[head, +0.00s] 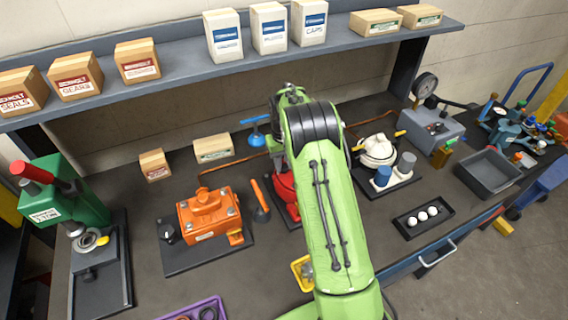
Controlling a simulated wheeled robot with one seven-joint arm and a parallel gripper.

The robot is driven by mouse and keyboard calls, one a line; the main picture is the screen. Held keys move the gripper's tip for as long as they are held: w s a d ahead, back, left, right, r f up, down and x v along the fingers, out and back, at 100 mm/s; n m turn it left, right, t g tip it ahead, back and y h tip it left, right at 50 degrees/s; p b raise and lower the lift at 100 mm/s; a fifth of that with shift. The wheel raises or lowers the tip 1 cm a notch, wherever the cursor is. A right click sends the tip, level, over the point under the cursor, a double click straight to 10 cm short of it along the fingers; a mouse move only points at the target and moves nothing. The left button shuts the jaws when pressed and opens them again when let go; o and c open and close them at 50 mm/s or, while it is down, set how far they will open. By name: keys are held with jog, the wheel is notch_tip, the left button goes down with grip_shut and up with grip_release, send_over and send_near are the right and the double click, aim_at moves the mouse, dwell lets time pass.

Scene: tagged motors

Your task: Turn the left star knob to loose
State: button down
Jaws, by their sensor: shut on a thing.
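My green arm crosses the middle of the head view and hides what lies behind it. My gripper is not visible. An orange motor housing (208,214) sits on a dark plate at centre left. A small dark knob (168,231) stands at the left end of that plate; I cannot tell whether it is the star knob or how it is set. A red unit (284,187) shows only partly beside my arm. No other knob on it can be made out.
A green press (64,196) stands at far left. A blue-handled part (255,132), a white round unit (378,150), a grey bin (487,174) and a black tray with white balls (402,226) share the bench. Boxes line the shelf (186,80) above.

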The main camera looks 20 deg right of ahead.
jog(key=n, duration=0.4)
jog(key=shift+s+f+n+b, duration=0.1)
jog(key=shift+f+n+b, duration=0.05)
jog(key=shift+n+b, duration=0.25)
jog(key=n+b, duration=0.1)
jog(key=n, duration=0.7)
jog(key=shift+f+b, duration=0.1)
jog(key=shift+b, duration=0.3)
jog(key=n+b, duration=0.1)
jog(key=n, duration=0.3)
jog(key=shift+f+n, duration=0.1)
jog(key=shift+n, duration=0.2)
jog(key=n+b, duration=0.1)
jog(key=n, duration=0.2)
jog(key=shift+n+b, duration=0.3)
jog(key=shift+b, duration=0.05)
jog(key=n+b, duration=0.1)
jog(key=n, duration=0.2)
jog(key=shift+n, duration=0.4)
jog(key=n+b, duration=0.1)
jog(key=n, duration=0.4)
jog(key=shift+n, duration=0.4)
jog(key=shift+n+b, duration=0.3)
